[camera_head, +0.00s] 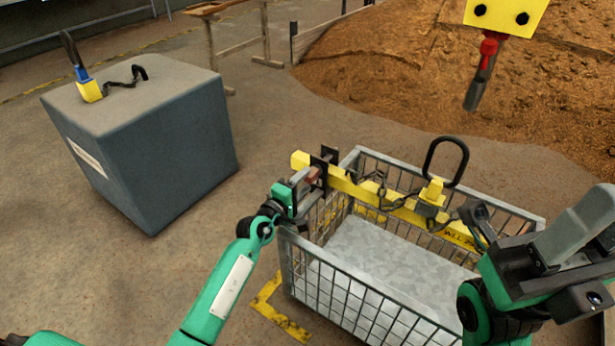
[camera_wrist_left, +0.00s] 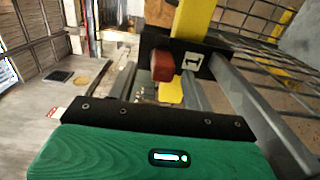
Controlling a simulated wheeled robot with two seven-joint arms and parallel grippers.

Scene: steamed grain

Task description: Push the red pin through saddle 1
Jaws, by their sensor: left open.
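The red pin (camera_wrist_left: 162,65) sticks out of the black plate of saddle 1 (camera_wrist_left: 192,58), marked "1", in the left wrist view. Its red end also shows small in the head view (camera_head: 311,175), beside saddle 1 (camera_head: 329,160) on the yellow beam (camera_head: 350,187). My left gripper (camera_head: 303,178) is at the beam's left end, its grey fingers open on either side of the pin's line. I cannot tell whether they touch the pin. My right gripper (camera_head: 577,232) is at the right edge, apart from saddle 1; its jaw gap is unclear.
The beam lies across a wire basket (camera_head: 345,300), with chains and a black lifting ring (camera_head: 446,150) on it. A grey block (camera_head: 150,150) stands left. A yellow hook block (camera_head: 505,15) hangs at the top right before a grain heap (camera_head: 400,70). The floor between is clear.

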